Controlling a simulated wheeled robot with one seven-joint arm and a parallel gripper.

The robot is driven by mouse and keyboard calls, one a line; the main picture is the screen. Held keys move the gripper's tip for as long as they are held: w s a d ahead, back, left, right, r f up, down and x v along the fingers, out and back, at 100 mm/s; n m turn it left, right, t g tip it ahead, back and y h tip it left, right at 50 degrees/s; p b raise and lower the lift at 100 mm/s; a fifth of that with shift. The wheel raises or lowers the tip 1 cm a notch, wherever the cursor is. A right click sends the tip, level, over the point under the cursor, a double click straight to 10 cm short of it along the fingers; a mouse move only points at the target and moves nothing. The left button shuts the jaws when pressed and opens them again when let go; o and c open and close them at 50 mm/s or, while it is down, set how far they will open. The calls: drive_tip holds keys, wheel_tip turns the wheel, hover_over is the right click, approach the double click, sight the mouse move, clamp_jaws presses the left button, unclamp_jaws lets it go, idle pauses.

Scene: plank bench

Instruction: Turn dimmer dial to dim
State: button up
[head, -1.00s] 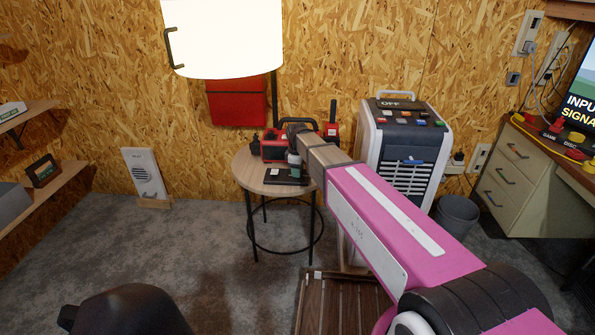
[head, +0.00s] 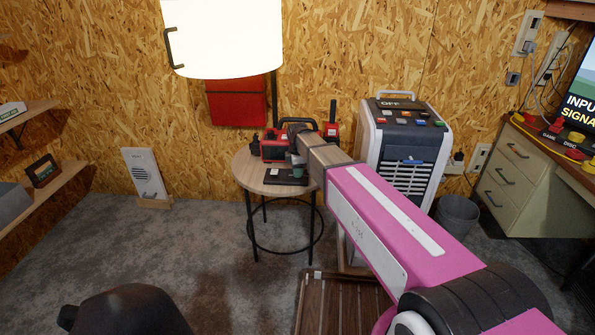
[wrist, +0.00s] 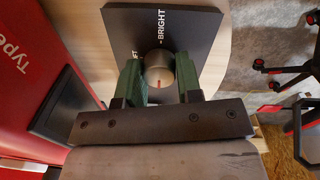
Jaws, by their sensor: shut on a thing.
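The mark points toward the bottom of the wrist view. White lettering on the plate reads "BRIGHT" above the dial, and a partly hidden word ending in "FT" is to its upper left. My gripper (wrist: 159,80) has its two green fingers on either side of the dial, shut on it. In the head view the plate (head: 285,178) lies under my gripper (head: 298,165), and the dial is hidden.
The round wooden table (head: 248,174) also holds a red toolbox-like object (head: 272,148) close behind the gripper. A lit white lampshade (head: 222,40) hangs at upper left. A grey-white cooler (head: 405,140) stands to the right.

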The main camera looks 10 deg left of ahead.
drive_tip(key=o, duration=0.9)
drive_tip(key=shift+o, duration=0.2)
wheel_tip(320, 180, up, 11)
drive_tip(key=shift+s, duration=0.2)
drive_tip(key=shift+d+f, duration=0.1)
drive_tip(key=shift+f, duration=0.05)
drive_tip(key=s+d+f+m, duration=0.5)
drive_tip(key=s+d+m, duration=0.1)
drive_tip(key=d, duration=0.4)
drive_tip(key=s+d+f+m, duration=0.5)
drive_tip(key=d+m, duration=0.3)
drive_tip(key=d, duration=0.3)
drive_tip(key=s+d+f+m, duration=0.6)
drive_tip(key=s+d+m, duration=0.1)
drive_tip(key=d, duration=0.4)
drive_tip(key=shift+s, duration=0.25)
